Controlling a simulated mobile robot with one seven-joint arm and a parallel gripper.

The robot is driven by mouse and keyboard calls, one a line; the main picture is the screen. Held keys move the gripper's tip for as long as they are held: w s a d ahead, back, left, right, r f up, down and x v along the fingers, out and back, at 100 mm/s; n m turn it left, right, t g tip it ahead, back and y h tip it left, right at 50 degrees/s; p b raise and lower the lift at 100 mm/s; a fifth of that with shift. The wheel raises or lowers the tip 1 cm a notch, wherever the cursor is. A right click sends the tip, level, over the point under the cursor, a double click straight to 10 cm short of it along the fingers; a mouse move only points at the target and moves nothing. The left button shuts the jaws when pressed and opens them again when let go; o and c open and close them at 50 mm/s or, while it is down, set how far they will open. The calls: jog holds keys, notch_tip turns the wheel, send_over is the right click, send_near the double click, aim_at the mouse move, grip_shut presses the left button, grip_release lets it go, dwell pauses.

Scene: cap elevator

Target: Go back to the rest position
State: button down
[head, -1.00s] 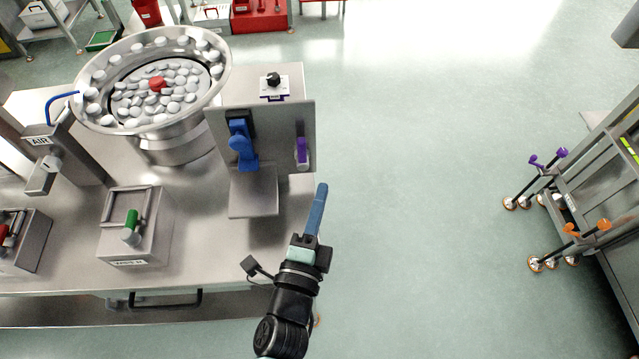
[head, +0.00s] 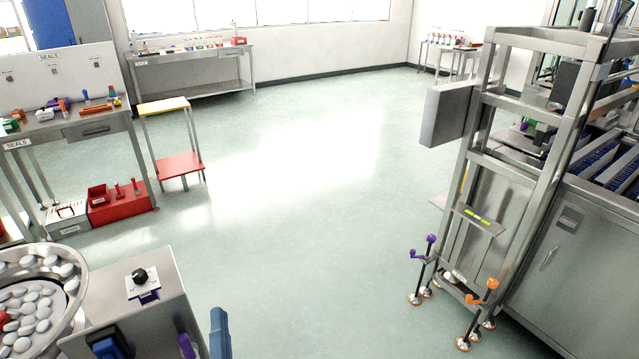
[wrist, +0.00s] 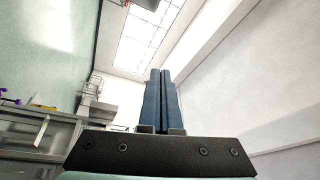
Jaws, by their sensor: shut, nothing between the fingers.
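My gripper shows at the bottom of the head view, where only its blue fingertips (head: 220,335) are visible, just right of the steel table with the cap bowl. In the wrist view its two blue fingers (wrist: 160,100) lie side by side, closed together with nothing between them. They point toward the ceiling light panel. The rest of my arm is out of the head view.
The bowl of white caps (head: 40,262) and the black knob (head: 139,276) are close on the left. A steel frame (head: 490,170) with purple and orange handles stands right. A red and yellow stand (head: 178,165) is at the back left. The floor (head: 300,200) between is clear.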

jog(key=w+d+r+n+t, duration=0.1)
jog(key=d+r+n+t, duration=0.2)
jog(key=r, duration=1)
jog(key=w+d+r+n+t, duration=0.1)
jog(key=w+d+r+n, duration=0.3)
jog(key=r, duration=1)
jog(key=s+d+r+n+t+h, duration=0.2)
jog(key=s+d+r, duration=0.2)
jog(key=s+r, duration=0.2)
jog(key=s+d+r+n+t+h, duration=0.1)
jog(key=s+d+r+t+h, duration=0.1)
jog(key=r, duration=0.9)
jog(key=s+d+h, duration=0.1)
jog(key=s+d, duration=0.1)
jog(key=s, duration=0.1)
jog(key=shift+s+r+n+h, duration=0.25)
jog(key=shift+s+n+h, duration=0.05)
jog(key=shift+s+n, duration=0.1)
jog(key=shift+w+a, duration=0.1)
